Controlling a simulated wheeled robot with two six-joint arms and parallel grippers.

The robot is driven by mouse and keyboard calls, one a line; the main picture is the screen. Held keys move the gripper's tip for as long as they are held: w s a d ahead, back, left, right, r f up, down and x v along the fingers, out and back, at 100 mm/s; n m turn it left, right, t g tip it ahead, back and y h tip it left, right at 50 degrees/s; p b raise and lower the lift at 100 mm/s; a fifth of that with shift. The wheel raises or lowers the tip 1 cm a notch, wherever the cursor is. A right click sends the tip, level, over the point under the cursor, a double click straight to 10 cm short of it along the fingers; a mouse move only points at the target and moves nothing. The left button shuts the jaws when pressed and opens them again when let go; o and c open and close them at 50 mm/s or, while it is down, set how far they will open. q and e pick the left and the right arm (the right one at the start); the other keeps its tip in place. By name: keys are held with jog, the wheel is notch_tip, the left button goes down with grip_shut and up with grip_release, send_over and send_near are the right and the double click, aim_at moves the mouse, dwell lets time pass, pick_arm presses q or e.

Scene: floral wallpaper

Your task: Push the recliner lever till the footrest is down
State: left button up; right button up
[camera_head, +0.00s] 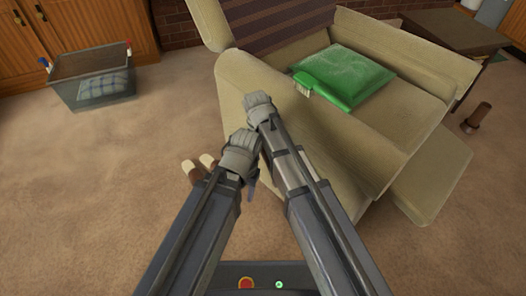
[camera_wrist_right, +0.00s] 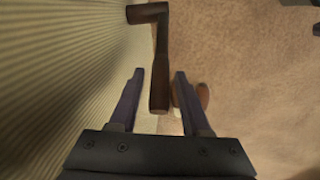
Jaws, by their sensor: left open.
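The beige recliner (camera_head: 340,140) stands at the centre right in the head view. A pale panel, seemingly its footrest (camera_head: 435,180), sticks out beyond the seat front. The dark brown lever (camera_wrist_right: 159,60) shows in the right wrist view, beside the ribbed recliner side; my arms hide it in the head view. My right gripper (camera_wrist_right: 159,74) is open, with the lever's straight grip between its fingers in the picture; I see no clear contact. It also shows in the head view (camera_head: 258,102), by the armrest. My left gripper (camera_head: 250,180) is open, just below it, its fingers mostly hidden.
A green cushion (camera_head: 345,75) and a brush (camera_head: 303,83) lie on the recliner. A grey basket (camera_head: 92,80) stands at upper left, a dark table (camera_head: 455,28) at upper right. Brown objects (camera_head: 203,162) lie beside my left gripper. The carpet at left is clear.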

grip_shut()
dwell(1.1)
